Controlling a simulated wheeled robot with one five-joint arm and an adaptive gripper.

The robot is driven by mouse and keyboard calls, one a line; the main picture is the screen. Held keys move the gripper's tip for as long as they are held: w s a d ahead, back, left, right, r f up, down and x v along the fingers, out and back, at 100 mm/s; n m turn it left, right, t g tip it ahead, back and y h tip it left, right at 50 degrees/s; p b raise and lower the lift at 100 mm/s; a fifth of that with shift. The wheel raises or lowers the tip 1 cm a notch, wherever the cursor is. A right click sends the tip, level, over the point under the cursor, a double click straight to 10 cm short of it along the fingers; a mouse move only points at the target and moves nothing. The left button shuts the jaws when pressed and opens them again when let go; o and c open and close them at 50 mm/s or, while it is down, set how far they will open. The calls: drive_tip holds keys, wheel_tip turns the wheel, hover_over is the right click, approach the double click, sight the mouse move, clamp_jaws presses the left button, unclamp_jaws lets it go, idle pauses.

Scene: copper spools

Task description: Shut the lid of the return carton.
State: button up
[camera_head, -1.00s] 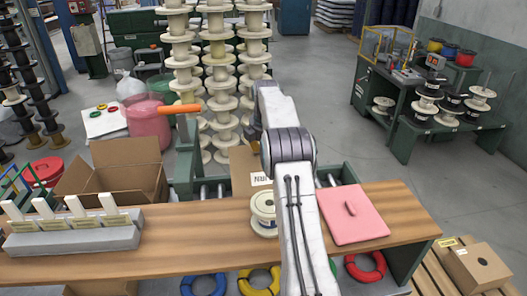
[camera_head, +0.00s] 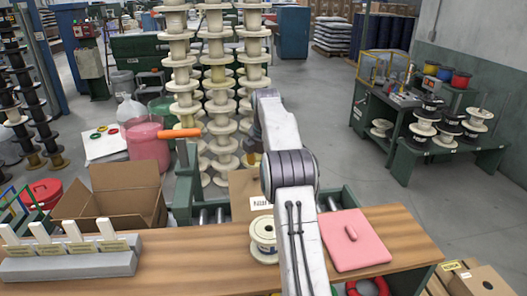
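A brown cardboard carton (camera_head: 242,185) stands behind the wooden bench, at the roller conveyor. It carries a white label (camera_head: 261,202) whose lettering is only partly visible. My arm covers much of this carton, so I cannot tell how its lid stands. A second brown carton (camera_head: 112,210) at the left stands open, with its flaps raised and spread; I see no readable label on it. My arm rises from the bottom edge and bends at a dark joint. My gripper is hidden behind the arm, so its fingers do not show.
A cream spool (camera_head: 263,240) and a pink board with a handle (camera_head: 353,240) are on the bench (camera_head: 190,240). A grey block with white upright pieces (camera_head: 70,264) is at its left. Tall spool stacks (camera_head: 218,90) stand behind. Open floor lies at right.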

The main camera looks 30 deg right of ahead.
drive_tip(key=v, duration=0.7)
drive_tip(key=shift+c, duration=0.2)
